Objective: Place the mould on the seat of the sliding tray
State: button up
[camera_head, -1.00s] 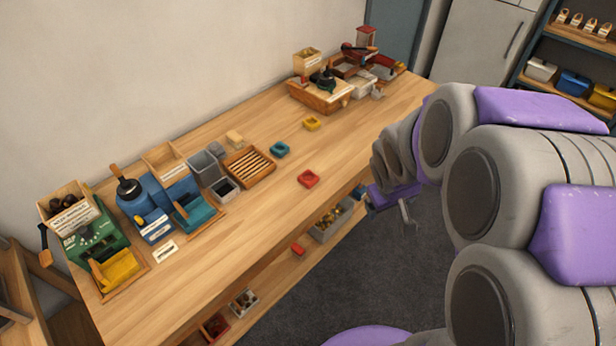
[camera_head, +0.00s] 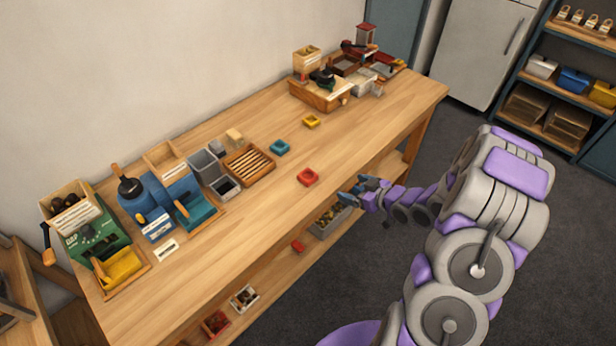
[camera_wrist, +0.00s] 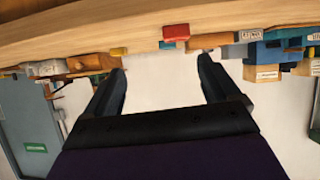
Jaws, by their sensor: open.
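Three small square moulds sit apart on the wooden table: a red mould (camera_head: 308,177) near the front edge, a teal mould (camera_head: 280,147) and a yellow mould (camera_head: 311,121) farther back. The red mould also shows in the wrist view (camera_wrist: 176,33). My gripper (camera_head: 352,190) is open and empty, in front of the table's front edge and to the right of the red mould. The wrist view shows its two fingers (camera_wrist: 160,88) spread with nothing between them. I cannot tell which part is the sliding tray's seat; a wooden machine (camera_head: 322,95) stands at the far right end.
Green (camera_head: 95,235) and blue (camera_head: 150,205) machines, grey bins (camera_head: 207,165) and a slatted wooden rack (camera_head: 250,165) fill the table's left and back. A lower shelf (camera_head: 265,275) holds small boxes. The table's front middle is clear around the red mould.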

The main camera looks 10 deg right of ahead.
jog(key=y, duration=0.1)
jog(key=b, duration=0.2)
send_near(309, 176)
jog(key=shift+t+y, duration=0.3)
jog(key=shift+t, duration=0.1)
jog(key=w+f, duration=0.1)
jog(key=w+a+f, duration=0.1)
jog(key=w, duration=0.1)
jog(key=shift+w+a+f, duration=0.1)
jog(key=shift+w+a, duration=0.05)
jog(key=shift+s+a+b+x, duration=0.15)
jog(key=shift+b+x, duration=0.3)
jog(key=shift+x, duration=0.85)
jog(key=shift+s+a+b+x, duration=0.15)
jog(key=shift+b+x, duration=0.25)
jog(key=shift+x, duration=0.95)
jog(key=shift+c, duration=0.2)
jog(key=c, duration=1.2)
jog(key=shift+o, duration=0.2)
